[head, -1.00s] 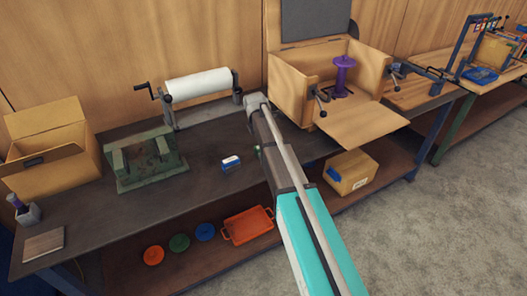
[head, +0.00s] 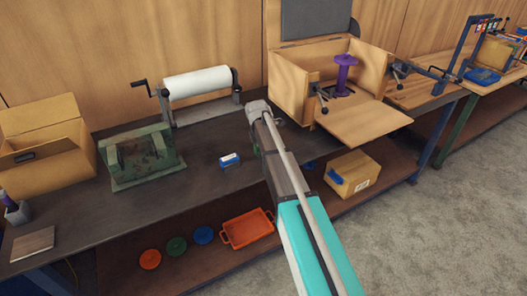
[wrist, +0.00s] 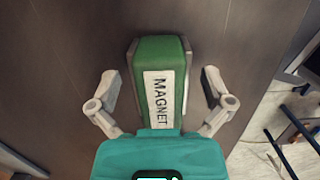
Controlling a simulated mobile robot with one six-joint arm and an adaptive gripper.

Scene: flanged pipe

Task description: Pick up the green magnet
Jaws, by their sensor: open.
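The green magnet (wrist: 146,93) is a block with a white label reading MAGNET. In the wrist view it lies on the dark bench top, in the middle of the picture. My gripper (wrist: 160,88) is open, with one finger to the left of the magnet and one to the right. A gap shows on both sides, so neither finger touches it. The magnet's near end is hidden behind the gripper's teal body. In the head view my arm covers the spot, and I cannot make out the magnet or the fingers.
On the bench (head: 205,185) stand a paper roll (head: 196,84), a green metal block (head: 142,157), a small blue-and-white item (head: 230,160) and an open wooden box (head: 290,92) with a purple spool (head: 345,73). An orange tray (head: 247,228) is on the lower shelf.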

